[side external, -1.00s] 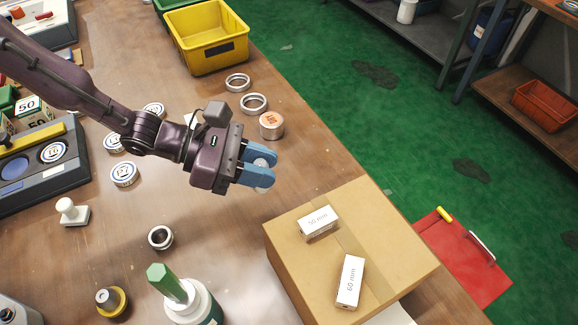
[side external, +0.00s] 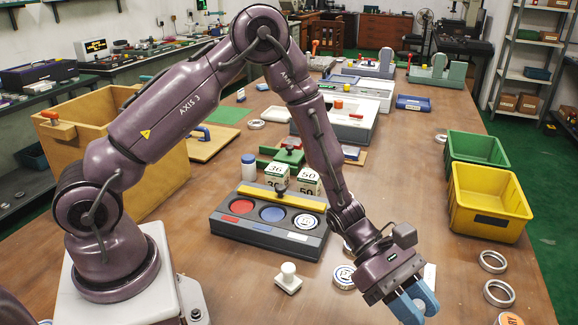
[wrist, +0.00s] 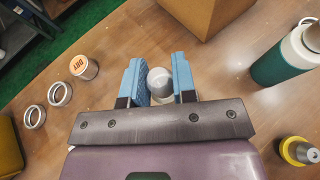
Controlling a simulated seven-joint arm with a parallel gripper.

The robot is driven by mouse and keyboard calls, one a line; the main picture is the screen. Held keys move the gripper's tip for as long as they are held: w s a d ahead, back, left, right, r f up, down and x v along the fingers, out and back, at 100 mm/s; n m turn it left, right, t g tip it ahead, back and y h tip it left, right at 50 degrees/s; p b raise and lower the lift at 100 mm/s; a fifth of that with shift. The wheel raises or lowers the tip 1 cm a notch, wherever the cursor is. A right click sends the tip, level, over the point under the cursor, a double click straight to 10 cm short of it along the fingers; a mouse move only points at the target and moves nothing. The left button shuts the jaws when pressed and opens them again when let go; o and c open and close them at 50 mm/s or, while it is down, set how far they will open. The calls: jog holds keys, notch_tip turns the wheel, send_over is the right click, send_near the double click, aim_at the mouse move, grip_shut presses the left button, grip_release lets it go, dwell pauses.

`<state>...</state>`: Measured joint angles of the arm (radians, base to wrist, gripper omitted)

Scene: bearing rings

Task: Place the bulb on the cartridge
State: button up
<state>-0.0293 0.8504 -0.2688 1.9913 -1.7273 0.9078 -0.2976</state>
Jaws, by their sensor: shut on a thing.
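A pale grey, rounded piece, apparently the bulb (wrist: 158,79), is between the two blue fingers of my gripper (wrist: 158,88) in the wrist view. My gripper is shut on it, above the brown table. In the side view my gripper (side external: 416,302) points down at the lower right, and the bulb cannot be made out there. I cannot tell for sure which thing is the cartridge. A teal and white bottle-like body (wrist: 281,62) stands at the right of the wrist view. Below it is a yellow and black piece with a grey top (wrist: 298,152).
A cardboard box (wrist: 205,12) stands ahead in the wrist view. Metal rings (wrist: 60,93) and a copper-coloured round marked DRY (wrist: 84,67) lie at left. A yellow bin (side external: 490,200), a tray with coloured discs (side external: 270,222) and a white-knobbed stamp (side external: 288,280) are on the table.

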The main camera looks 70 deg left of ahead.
jog(key=s+a+f+m+g+y, duration=0.1)
jog(key=s+a+m+g+y, duration=0.3)
jog(key=a, duration=0.6)
jog(key=s+a+f+m+g+y, duration=0.1)
jog(key=a+m+g+y, duration=0.1)
jog(key=a+m+g, duration=0.65)
jog(key=s+a+f+m+g+y, duration=0.1)
jog(key=s+a+m+g+y, duration=0.2)
jog(key=a, duration=0.9)
jog(key=s+a+r+m+t+y, duration=0.2)
jog(key=a+r+m+y, duration=0.5)
jog(key=a, duration=0.5)
jog(key=s+a+r+m+t+y, duration=0.25)
jog(key=a+r+m+y, duration=0.45)
jog(key=a, duration=0.5)
send_over(248, 157)
jog(key=shift+m+g+y, duration=0.25)
jog(key=shift+g+y, duration=0.05)
jog(key=f, duration=0.9)
jog(key=shift+s+d+f, duration=0.2)
jog(key=shift+s+f, duration=0.05)
jog(key=shift+f, duration=0.05)
jog(key=shift+w+a+f, duration=0.25)
jog(key=shift+a+f, duration=0.05)
jog(key=shift+f, duration=1.7)
